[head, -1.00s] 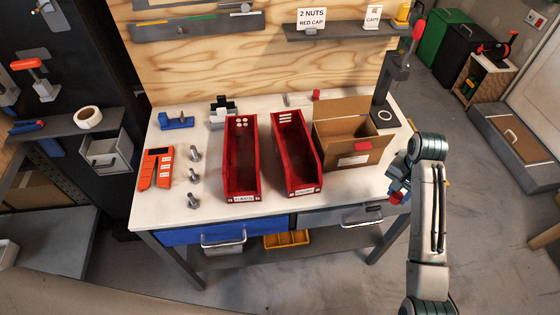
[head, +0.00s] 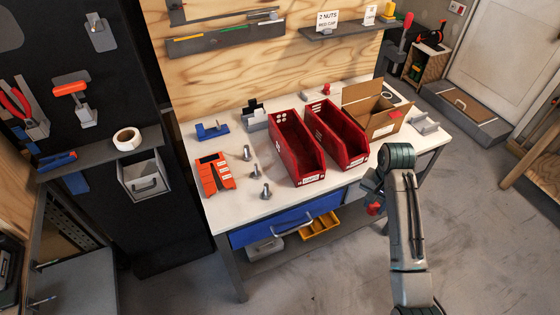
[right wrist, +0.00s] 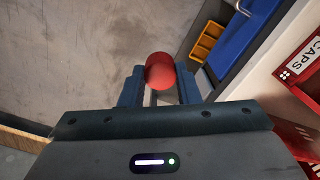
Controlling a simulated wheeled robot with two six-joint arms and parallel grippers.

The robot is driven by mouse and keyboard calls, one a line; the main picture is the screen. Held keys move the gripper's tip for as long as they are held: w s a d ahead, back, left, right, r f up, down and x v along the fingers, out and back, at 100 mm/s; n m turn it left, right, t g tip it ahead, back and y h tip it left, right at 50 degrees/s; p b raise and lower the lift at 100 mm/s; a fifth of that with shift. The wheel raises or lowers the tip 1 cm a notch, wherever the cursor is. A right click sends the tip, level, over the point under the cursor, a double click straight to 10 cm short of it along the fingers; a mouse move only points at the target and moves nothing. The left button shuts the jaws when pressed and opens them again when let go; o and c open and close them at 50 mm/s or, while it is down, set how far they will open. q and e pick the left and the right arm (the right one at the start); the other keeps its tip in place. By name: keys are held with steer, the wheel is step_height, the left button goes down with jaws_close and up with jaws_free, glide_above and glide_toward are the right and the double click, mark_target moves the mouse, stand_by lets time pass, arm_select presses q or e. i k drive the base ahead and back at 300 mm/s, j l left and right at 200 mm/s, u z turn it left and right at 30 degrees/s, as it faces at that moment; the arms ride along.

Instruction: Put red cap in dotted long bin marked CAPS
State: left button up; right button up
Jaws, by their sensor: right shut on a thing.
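The red cap (right wrist: 160,70) is between the fingers of my right gripper (right wrist: 160,88), which is shut on it. In the head view the gripper (head: 371,195) is in front of the bench's right front side, with the cap (head: 374,208) at its tip, over the floor. The dotted long red bin (head: 285,150) is the left of two on the bench; white dots show on its back. In the right wrist view a red bin (right wrist: 302,85) with a CAPS label and dots shows at the right edge. My left gripper is not in view.
The striped red bin (head: 352,140) stands right of the dotted one. A cardboard box (head: 385,123) is farther right. Bolts (head: 255,171) and an orange holder (head: 214,174) lie to the left. A blue drawer (head: 285,228) is under the bench top (head: 232,208).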

mark_target(302, 167)
steer(key=i+j+z, duration=0.1)
steer(key=j, duration=0.8)
steer(key=i+j+z, duration=0.1)
steer(key=i+j, duration=0.45)
